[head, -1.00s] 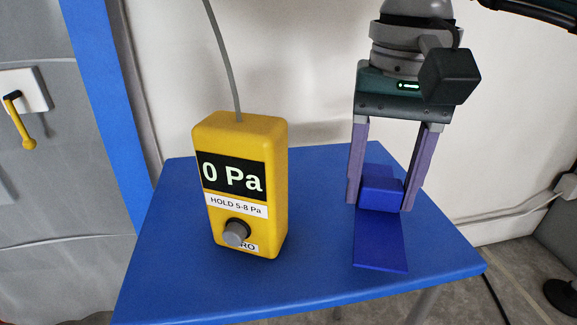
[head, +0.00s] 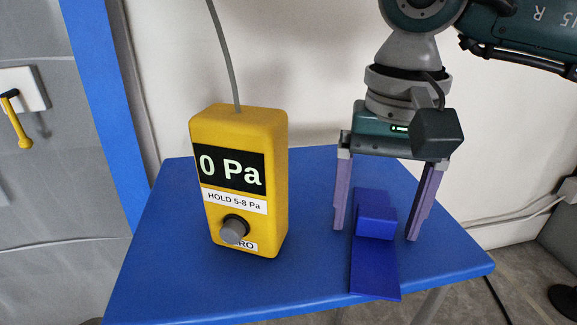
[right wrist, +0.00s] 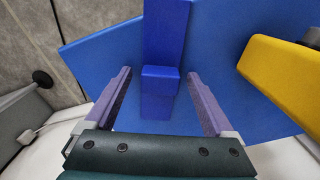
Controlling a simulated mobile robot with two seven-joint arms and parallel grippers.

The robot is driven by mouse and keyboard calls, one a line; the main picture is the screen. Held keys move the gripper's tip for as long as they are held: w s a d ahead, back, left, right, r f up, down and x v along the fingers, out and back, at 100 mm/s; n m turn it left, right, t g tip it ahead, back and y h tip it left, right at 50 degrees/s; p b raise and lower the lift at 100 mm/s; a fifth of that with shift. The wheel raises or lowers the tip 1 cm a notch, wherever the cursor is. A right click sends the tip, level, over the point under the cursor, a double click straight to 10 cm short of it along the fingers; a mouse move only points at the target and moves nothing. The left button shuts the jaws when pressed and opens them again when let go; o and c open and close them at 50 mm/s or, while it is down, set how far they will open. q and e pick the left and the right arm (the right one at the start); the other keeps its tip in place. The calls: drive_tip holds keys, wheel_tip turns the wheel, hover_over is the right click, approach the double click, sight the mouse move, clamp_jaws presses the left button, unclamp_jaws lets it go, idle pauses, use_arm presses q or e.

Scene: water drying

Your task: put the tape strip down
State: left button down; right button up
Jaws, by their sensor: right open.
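The tape strip (head: 376,268) is a dark blue flat strip with a raised block on it. It lies on the blue table (head: 300,285), right of the yellow gauge. My right gripper (head: 377,232) is open, with its purple fingers on either side of the strip's block and a gap on both sides. In the right wrist view the strip (right wrist: 166,30) runs away between the open fingers (right wrist: 162,102), and its block is midway between them. My left gripper is not in view.
A yellow pressure gauge (head: 240,190) stands on the table left of the strip, reading 0 Pa, with a grey hose rising from its top. A white wall is close behind the table. The table's front left is clear.

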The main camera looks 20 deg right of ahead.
sight(378, 212)
drive_tip(key=shift+r+p, duration=0.4)
drive_tip(key=shift+r, duration=0.15)
wheel_tip(378, 212, up, 11)
drive_tip(key=p, duration=0.3)
drive_tip(key=shift+p, duration=0.35)
